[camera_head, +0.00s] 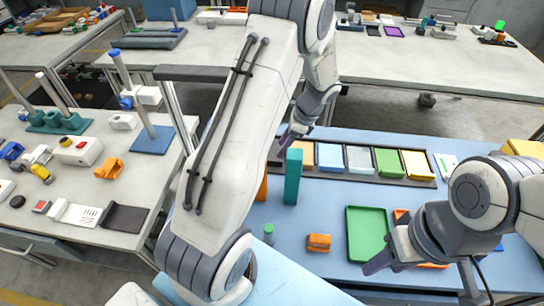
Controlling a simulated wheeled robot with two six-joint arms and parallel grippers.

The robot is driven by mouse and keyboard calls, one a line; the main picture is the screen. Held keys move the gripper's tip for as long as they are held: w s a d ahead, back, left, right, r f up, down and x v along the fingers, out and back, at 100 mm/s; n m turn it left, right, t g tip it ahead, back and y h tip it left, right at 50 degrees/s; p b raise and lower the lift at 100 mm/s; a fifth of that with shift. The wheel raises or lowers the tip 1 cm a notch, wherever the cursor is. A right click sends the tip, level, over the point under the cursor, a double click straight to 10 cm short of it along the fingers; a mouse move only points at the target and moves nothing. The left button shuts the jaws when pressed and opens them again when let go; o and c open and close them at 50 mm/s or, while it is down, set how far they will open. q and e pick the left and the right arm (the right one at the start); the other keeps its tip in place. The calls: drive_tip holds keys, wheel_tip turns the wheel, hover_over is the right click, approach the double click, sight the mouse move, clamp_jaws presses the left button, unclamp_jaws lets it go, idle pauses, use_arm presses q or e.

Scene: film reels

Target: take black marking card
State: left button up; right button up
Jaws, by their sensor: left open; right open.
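A dark rack (402,183) on the blue work mat holds a row of coloured cards: orange (304,153), blue (330,157), pale grey-blue (360,159), green (389,162) and yellow (416,165). At the rack's left end, by my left gripper, there is a dark area; I cannot tell whether it is a black card or an empty slot. My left gripper (290,138) is open above that end, partly hidden by its wrist. My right gripper (378,262) is open and empty, low by the front of the green tray (368,233).
A teal block (292,177) stands upright just in front of the rack's left end. An orange block (319,242) and a green-topped cylinder (269,234) stand nearer. A white card (446,166) lies right of the rack. A side table on the left holds a black sheet (125,218).

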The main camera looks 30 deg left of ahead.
use_arm(q)
drive_tip(key=shift+a+p+x, duration=0.1)
drive_tip(key=shift+p+x, duration=0.15)
drive_tip(key=shift+x, duration=1.5)
drive_tip(key=shift+a+p+x, duration=0.15)
drive_tip(key=shift+p+x, duration=0.05)
drive_tip(key=shift+x, duration=1.6)
drive_tip(key=shift+r, duration=0.1)
clamp_jaws()
